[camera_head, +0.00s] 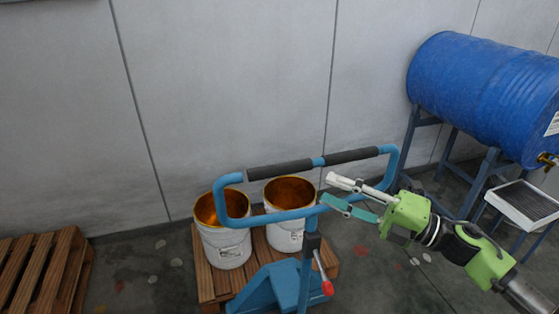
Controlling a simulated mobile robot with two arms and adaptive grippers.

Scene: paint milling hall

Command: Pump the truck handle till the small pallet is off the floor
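The truck handle (281,170) is a blue loop with two black grips on its top bar, on an upright blue stem with a red-tipped lever (327,287). The blue truck body (275,288) stands low at the small wooden pallet (206,284). Two white buckets with amber insides stand on the pallet, a left bucket (226,246) and a right bucket (286,236). The pallet's height off the floor cannot be judged. My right gripper (328,189) comes from the right, its white and teal fingers apart, by the loop's right half below the top bar. Contact is unclear. My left gripper is out of view.
A blue drum (485,93) with a brass tap lies on a blue stand (413,143) at right. A small grated stand (525,203) is below it. Another wooden pallet (40,268) lies at far left. A grey wall (230,90) closes the back.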

